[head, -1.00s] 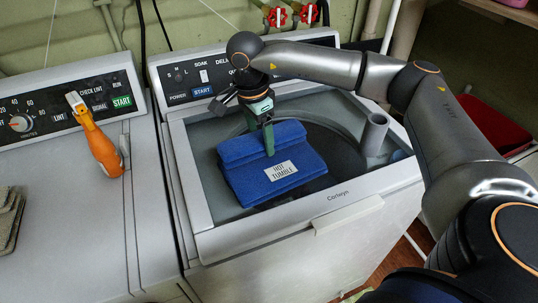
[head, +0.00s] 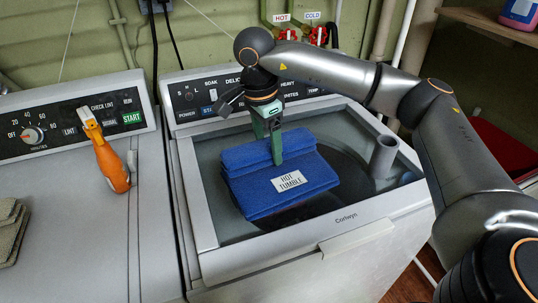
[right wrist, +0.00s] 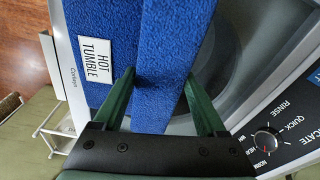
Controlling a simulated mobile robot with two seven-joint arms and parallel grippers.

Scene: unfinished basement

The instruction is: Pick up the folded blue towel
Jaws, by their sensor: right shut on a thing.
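The folded blue towel (head: 285,192) has a white "HOT TUMBLE" label (head: 289,181) on its front. It is over the glass-topped washer (head: 210,228), and seems slightly raised above it. My right gripper (head: 277,158) reaches down onto the towel's top with green fingers, shut on it. In the right wrist view, the two fingers (right wrist: 160,80) are on either side of a blue fold (right wrist: 165,60), with the label (right wrist: 96,58) to the left. The towel's underside is hidden. My left gripper is not in view.
A second machine (head: 90,220) stands to the left, with an orange-handled tool (head: 108,160) against its panel and folded grey cloths (head: 12,232) at its left edge. A red item (head: 497,148) lies beyond my right arm.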

